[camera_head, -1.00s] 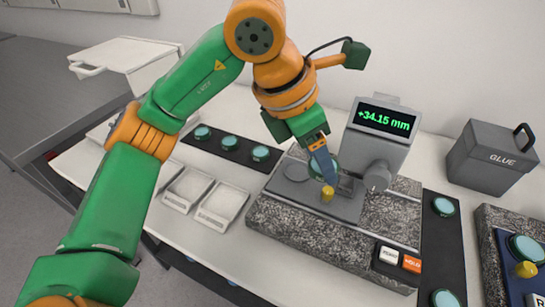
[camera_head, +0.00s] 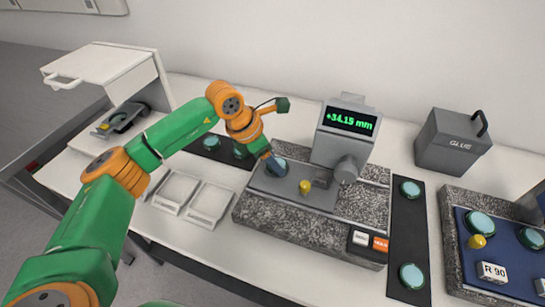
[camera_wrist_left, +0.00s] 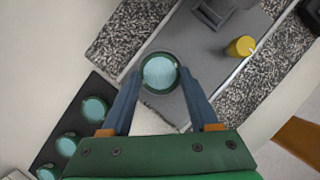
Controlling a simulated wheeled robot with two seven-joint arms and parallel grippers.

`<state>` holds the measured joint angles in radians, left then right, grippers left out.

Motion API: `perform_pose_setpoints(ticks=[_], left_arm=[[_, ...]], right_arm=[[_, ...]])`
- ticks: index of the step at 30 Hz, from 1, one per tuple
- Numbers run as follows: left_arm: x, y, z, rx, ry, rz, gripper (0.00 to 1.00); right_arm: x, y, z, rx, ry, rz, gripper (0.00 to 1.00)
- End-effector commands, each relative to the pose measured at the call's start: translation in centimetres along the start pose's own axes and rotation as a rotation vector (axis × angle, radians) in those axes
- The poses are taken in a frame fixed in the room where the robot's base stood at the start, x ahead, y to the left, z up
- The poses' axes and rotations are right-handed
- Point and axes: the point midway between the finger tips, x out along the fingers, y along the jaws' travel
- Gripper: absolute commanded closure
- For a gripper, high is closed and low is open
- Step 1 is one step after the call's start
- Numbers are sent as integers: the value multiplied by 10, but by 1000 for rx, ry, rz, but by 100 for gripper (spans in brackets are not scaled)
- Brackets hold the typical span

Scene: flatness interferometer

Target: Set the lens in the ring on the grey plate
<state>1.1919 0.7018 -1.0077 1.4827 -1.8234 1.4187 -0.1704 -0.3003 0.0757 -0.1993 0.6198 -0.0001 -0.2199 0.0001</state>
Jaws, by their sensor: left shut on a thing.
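The lens (camera_head: 278,167), a pale teal disc with a dark green rim, is over the left part of the grey plate (camera_head: 323,197). My left gripper (camera_head: 273,166) is shut on it; the left wrist view shows the lens (camera_wrist_left: 160,72) between the two fingertips (camera_wrist_left: 159,80). The ring is hidden beneath the lens and fingers. I cannot tell whether the lens touches it or hovers just above. A yellow knob (camera_head: 305,187) stands on the plate to the right of the lens. My right gripper is not in view.
The gauge (camera_head: 346,137) reads +34.15 mm behind the plate on a granite base (camera_head: 290,225). Black strips with spare lenses lie left and right (camera_head: 408,240). Two white trays (camera_head: 208,203) are at front left. A grey GLUE box (camera_head: 452,140) stands at back right.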

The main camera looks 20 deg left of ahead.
Motion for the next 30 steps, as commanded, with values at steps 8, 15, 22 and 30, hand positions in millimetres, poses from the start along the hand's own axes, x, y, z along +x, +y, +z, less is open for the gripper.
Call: perform_pose_setpoints(ticks=[8, 15, 22, 30], left_arm=[[11, -1, -6, 0, 5, -3, 100], [13, -2, -9, -1, 15, -7, 12], [-5, -2, 0, -1, 15, -9, 9], [-72, 0, -2, 1, 2, 1, 9]], right_arm=[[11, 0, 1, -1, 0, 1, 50], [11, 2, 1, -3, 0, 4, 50], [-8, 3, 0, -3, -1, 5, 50], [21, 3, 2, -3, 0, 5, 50]])
